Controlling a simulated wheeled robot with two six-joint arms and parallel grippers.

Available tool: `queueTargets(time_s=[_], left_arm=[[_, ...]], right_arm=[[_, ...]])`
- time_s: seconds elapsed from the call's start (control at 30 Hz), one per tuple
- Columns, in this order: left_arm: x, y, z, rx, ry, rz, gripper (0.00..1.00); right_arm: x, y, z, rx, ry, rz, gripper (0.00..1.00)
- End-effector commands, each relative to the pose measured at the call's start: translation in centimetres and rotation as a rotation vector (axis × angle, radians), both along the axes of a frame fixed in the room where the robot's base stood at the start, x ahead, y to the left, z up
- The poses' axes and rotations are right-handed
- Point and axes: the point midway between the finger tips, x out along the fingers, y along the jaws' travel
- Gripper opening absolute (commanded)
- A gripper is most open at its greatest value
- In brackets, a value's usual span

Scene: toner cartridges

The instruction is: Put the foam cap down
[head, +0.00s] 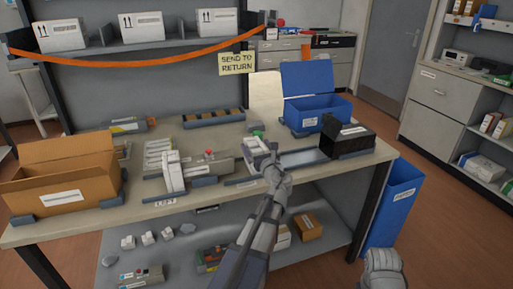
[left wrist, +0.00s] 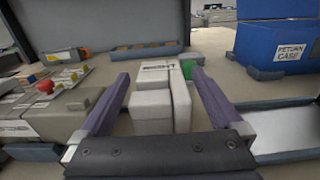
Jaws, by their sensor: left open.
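A white block that looks like the foam cap (left wrist: 152,108) sits on the bench between my left gripper's two fingers in the left wrist view. It has a labelled top and a stepped shape. My left gripper (left wrist: 160,76) is open around it, with a gap visible on the left side; I cannot tell if the right finger touches. In the head view my left gripper (head: 268,150) is over the bench's middle and hides most of the block. Another white upright piece (head: 173,174) stands by a grey cartridge to the left.
A blue return case (head: 318,110) stands behind to the right, with a black open box (head: 350,139) in front of it. A grey tray (head: 303,158) lies right of my gripper. An open cardboard box (head: 62,185) stands at the left. A blue bin (head: 392,205) stands beside the bench.

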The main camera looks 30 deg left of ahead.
Motion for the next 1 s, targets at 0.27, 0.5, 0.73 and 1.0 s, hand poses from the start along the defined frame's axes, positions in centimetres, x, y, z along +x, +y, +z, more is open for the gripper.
queueTargets(time_s=[0.27,0.5,0.73,1.0], left_arm=[[-1.3,-1.3,0.3,0.0,0.0,-0.001,1.0],[-4.6,-5.2,0.3,0.0,0.0,-0.003,1.0],[-6.9,-8.0,0.3,0.0,0.0,-0.002,1.0],[-7.8,-9.1,0.3,0.0,0.0,0.0,1.0]], right_arm=[[0.0,0.0,0.3,0.0,0.0,0.0,0.5],[0.0,0.0,0.3,0.0,0.0,0.0,0.5],[0.0,0.0,0.3,0.0,0.0,0.0,0.5],[0.0,0.0,0.3,0.0,0.0,0.0,0.5]])
